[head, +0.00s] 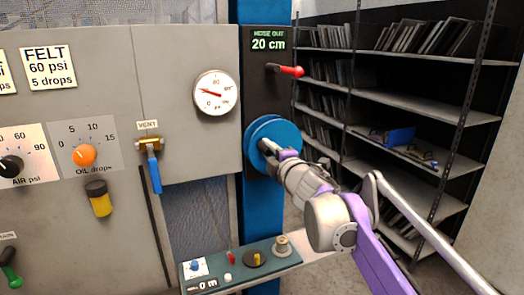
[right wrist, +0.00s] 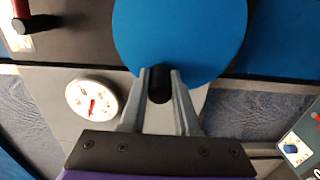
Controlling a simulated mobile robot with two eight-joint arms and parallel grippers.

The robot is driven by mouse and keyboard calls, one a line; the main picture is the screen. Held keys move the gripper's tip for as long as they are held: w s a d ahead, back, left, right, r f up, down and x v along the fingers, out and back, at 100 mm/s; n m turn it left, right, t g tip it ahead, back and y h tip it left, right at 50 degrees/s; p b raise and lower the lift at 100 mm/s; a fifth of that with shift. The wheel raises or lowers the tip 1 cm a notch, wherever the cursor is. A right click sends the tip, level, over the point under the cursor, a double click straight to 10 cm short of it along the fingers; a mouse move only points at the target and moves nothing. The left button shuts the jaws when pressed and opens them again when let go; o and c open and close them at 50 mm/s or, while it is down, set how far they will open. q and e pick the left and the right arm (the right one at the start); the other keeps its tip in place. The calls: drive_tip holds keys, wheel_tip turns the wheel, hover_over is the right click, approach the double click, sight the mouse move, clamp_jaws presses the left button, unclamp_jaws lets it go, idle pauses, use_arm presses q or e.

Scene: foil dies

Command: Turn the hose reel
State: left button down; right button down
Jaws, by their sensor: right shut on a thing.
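The hose reel (head: 283,127) is a round blue disc on a black panel fixed to a blue post. It fills the top middle of the right wrist view (right wrist: 180,35). A short black handle (right wrist: 160,92) sticks out near the disc's edge. My right gripper (head: 264,148) is at the lower left of the disc, its two fingers shut on the handle, one on each side, in the right wrist view (right wrist: 160,80). A display (head: 268,39) above the reel reads HOSE OUT 20 cm. My left gripper is not in view.
A red-tipped lever (head: 290,71) sticks out above the reel. A round gauge (head: 215,92) and a blue-handled vent valve (head: 153,165) are on the grey cabinet to the left. A small control panel (head: 240,262) lies below. Shelves (head: 400,100) stand behind on the right.

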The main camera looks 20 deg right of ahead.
drive_tip(key=shift+a+f+n, duration=0.15)
drive_tip(key=shift+f+n, duration=0.1)
drive_tip(key=shift+n, duration=0.45)
drive_tip(key=c, duration=0.6)
unclamp_jaws()
drive_tip(key=shift+c, duration=0.2)
drive_tip(key=shift+s+f, duration=0.1)
drive_tip(key=shift+s, duration=0.05)
drive_tip(key=s+b, duration=0.1)
drive_tip(key=s, duration=0.9)
drive_tip(key=shift+s+d, duration=0.2)
drive_tip(key=shift+s, duration=0.1)
